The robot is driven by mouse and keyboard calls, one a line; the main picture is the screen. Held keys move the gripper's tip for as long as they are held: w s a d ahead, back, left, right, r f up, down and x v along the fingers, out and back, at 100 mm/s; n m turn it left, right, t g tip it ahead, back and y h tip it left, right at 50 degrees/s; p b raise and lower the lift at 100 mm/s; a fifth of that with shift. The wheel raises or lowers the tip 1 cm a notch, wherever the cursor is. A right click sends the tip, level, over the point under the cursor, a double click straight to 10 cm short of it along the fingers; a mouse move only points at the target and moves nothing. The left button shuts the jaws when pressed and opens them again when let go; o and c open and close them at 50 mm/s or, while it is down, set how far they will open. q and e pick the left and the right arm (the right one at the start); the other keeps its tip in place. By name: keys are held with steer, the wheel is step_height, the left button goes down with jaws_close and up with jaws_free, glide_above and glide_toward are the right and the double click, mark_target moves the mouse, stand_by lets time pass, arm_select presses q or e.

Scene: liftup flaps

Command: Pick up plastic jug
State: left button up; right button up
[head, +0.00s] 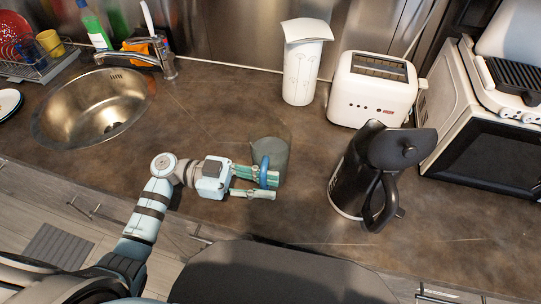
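The plastic jug (273,152) is a grey, translucent container with a blue handle. It stands on the brown countertop near the middle of the head view, and its handle faces the front edge. My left gripper (267,185) reaches in from the left at the jug's near side. Its fingers are spread apart, with the blue handle at the fingertips. I cannot tell whether a finger touches the handle. The fingers and handle hide part of the jug's lower near side. My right gripper is not in view.
A black kettle (352,172) stands to the jug's right. A white paper towel roll (301,68) and a white toaster (372,90) stand behind. A steel sink (95,105) is at the left, and an oven (485,140) at the right. Counter left of the jug is clear.

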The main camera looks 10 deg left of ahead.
arm_select(q)
steer(key=shift+a, duration=0.1)
jaws_close()
steer(key=shift+r, duration=0.15)
